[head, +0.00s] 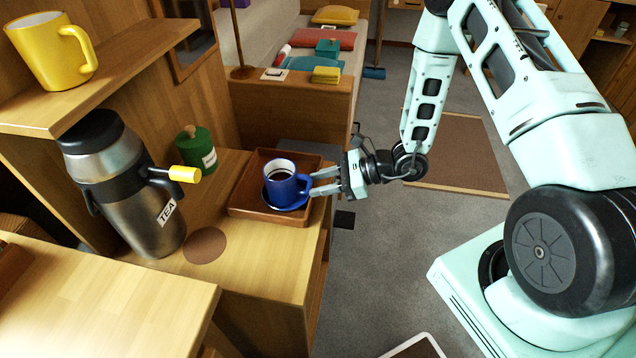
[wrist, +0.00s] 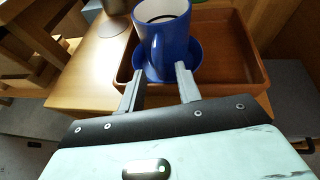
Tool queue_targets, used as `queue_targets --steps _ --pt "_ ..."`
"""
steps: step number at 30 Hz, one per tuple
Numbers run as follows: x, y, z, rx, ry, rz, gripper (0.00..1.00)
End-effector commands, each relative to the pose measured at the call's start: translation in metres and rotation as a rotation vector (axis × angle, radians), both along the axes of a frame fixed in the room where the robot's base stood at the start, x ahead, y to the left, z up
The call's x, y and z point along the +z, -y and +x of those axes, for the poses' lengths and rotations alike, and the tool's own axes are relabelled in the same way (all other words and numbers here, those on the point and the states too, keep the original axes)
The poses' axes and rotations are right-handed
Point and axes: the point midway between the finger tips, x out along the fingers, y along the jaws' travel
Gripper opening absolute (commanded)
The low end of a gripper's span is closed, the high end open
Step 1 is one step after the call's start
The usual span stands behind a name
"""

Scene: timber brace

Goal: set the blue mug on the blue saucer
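The blue mug (head: 281,187) has a pale inside with dark contents. It stands upright on the blue saucer (head: 287,206), which lies in a brown tray (head: 243,206). The wrist view shows the mug (wrist: 165,42) with the saucer's rim (wrist: 196,55) around its base. My gripper (head: 316,181) is at the mug's right, at its handle side. In the wrist view my gripper (wrist: 160,76) has its two fingers apart, just in front of the mug. Whether a finger touches the handle is hard to tell.
A steel TEA flask (head: 152,215) with a yellow spout stands left of the tray. A green canister (head: 196,150) is behind it. A brown round mat (head: 205,245) lies on the counter. A yellow mug (head: 50,52) stands on the upper shelf. Open floor lies right of the counter.

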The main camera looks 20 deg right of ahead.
Motion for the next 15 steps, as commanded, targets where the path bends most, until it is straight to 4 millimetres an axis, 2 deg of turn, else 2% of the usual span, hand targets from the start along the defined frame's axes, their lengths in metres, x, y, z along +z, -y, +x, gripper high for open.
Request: queue_targets --steps 9,15 --pt "0.025 0.054 -0.025 -0.006 0.002 -0.002 0.34" --pt "0.037 0.080 -0.040 -0.004 0.001 0.000 0.34"
